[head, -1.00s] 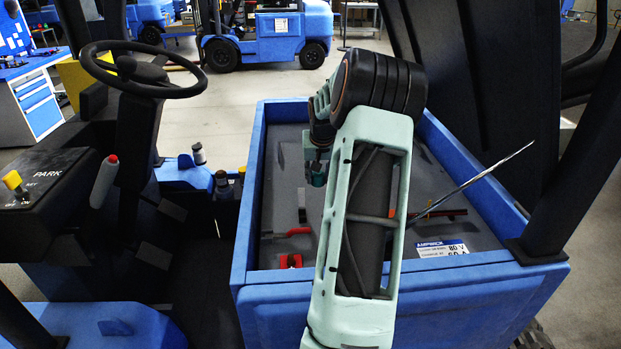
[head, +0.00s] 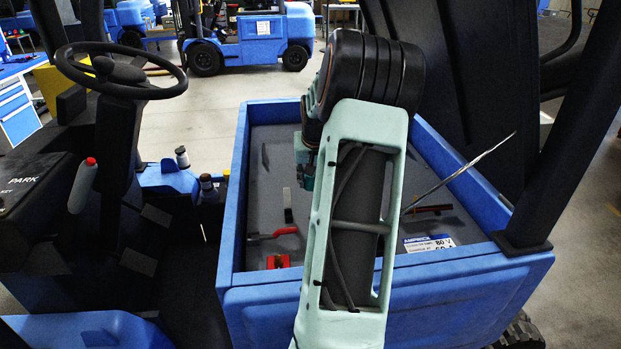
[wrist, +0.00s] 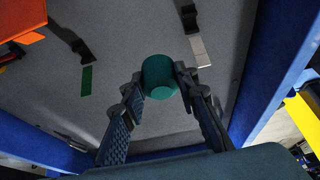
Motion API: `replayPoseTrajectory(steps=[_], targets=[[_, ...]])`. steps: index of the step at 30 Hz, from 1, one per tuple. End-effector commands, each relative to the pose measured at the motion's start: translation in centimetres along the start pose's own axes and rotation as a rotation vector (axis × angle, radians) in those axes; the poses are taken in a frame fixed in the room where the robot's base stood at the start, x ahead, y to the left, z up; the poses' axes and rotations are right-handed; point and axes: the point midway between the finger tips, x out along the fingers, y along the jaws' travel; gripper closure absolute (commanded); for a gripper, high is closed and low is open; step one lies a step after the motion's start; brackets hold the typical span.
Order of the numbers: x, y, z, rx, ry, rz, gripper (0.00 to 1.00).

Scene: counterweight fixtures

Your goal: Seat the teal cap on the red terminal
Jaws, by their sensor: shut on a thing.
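My gripper (wrist: 160,92) is shut on the teal cap (wrist: 160,72), a short round cap held between the two fingertips above the grey battery top. In the head view my arm hides most of the gripper. A small red block (head: 278,261), which looks like the red terminal, sits at the near left of the battery top, inside the blue wall. The gripper is beyond it and to its right, with the cap apart from it. Its top detail is too small to read.
A red-handled piece (head: 280,232) lies just behind the red block. Blue walls (head: 237,190) enclose the grey battery top (head: 265,205). A long thin rod (head: 460,172) slants up at the right, by another red piece (head: 432,208). A steering wheel (head: 120,70) stands at left.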

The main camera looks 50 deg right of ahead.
Motion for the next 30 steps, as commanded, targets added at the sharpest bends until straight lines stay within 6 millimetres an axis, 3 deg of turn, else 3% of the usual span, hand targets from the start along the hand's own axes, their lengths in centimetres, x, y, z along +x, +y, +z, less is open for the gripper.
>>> replayPoseTrajectory(steps=[3,14,30], targets=[[1.0,0.0,0.4,-0.001,0.0,0.0,0.89],[0.8,-0.3,0.7,-0.002,0.0,0.0,0.89],[-0.9,-3.0,5.1,-0.001,0.0,0.0,0.89]])
